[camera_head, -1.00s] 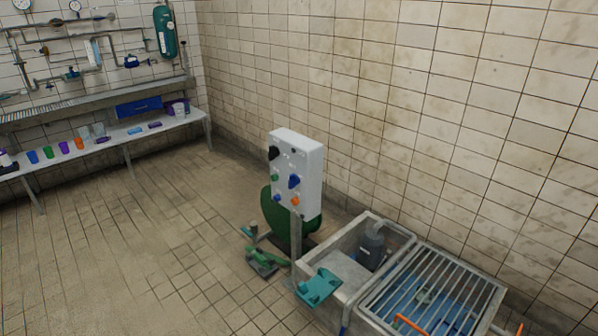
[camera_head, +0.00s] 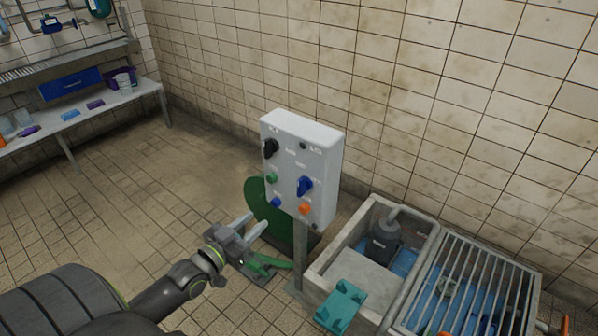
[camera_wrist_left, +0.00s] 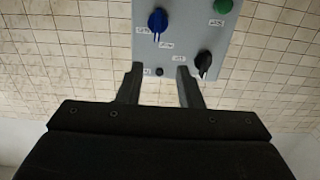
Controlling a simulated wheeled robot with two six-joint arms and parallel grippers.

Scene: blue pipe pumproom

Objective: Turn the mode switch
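A white control box (camera_head: 288,172) stands on a post. Its front carries a black rotary knob (camera_head: 270,148) at upper left and a blue rotary knob (camera_head: 305,187) at lower right. The labels are too small to read, so I cannot tell which knob is the mode switch. My left gripper (camera_head: 252,225) is open and empty, in front of and below the box in the head view. In the left wrist view, the blue knob (camera_wrist_left: 158,22) and black knob (camera_wrist_left: 204,62) lie beyond the open fingers (camera_wrist_left: 158,76), apart from them. My right gripper is not in view.
A concrete basin (camera_head: 345,275) with a pump (camera_head: 383,243) and a metal grating (camera_head: 480,275) stand at right. A bench (camera_head: 90,108) is at far left.

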